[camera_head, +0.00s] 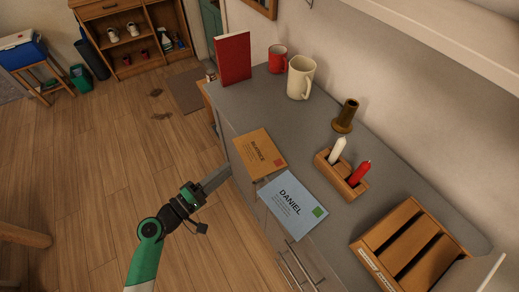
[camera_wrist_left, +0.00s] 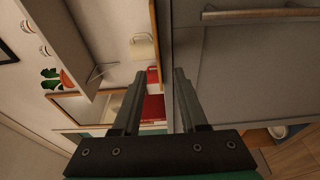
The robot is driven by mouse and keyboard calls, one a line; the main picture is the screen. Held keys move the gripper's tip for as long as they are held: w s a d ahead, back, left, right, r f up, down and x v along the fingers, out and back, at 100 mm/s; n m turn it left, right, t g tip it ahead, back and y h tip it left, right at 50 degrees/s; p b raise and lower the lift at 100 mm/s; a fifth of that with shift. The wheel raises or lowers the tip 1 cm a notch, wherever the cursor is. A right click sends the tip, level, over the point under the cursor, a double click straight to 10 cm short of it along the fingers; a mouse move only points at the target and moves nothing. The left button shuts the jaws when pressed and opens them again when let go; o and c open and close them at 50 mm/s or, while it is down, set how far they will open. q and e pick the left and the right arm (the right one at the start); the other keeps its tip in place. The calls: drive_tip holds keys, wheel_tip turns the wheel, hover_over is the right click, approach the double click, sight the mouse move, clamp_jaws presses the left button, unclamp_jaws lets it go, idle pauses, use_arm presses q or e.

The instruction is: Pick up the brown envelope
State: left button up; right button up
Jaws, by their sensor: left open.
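The brown envelope (camera_head: 260,153) lies flat on the grey countertop near its front edge, with dark writing and a small reddish stamp. A blue envelope marked DANIEL (camera_head: 293,205) lies just below it in the head view. My left gripper (camera_head: 228,173) is in front of the cabinet, just left of the brown envelope and apart from it in the picture. In the left wrist view its two fingers (camera_wrist_left: 160,74) are spread with nothing between them. My right gripper is not in view.
Drawer handles (camera_head: 297,268) stick out at the front.

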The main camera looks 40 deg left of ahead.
sight(259, 152)
use_arm(q)
drive_tip(key=w, duration=0.6)
drive_tip(key=shift+w+d+r, duration=0.15)
drive_tip(key=shift+d, duration=0.15)
clamp_jaws()
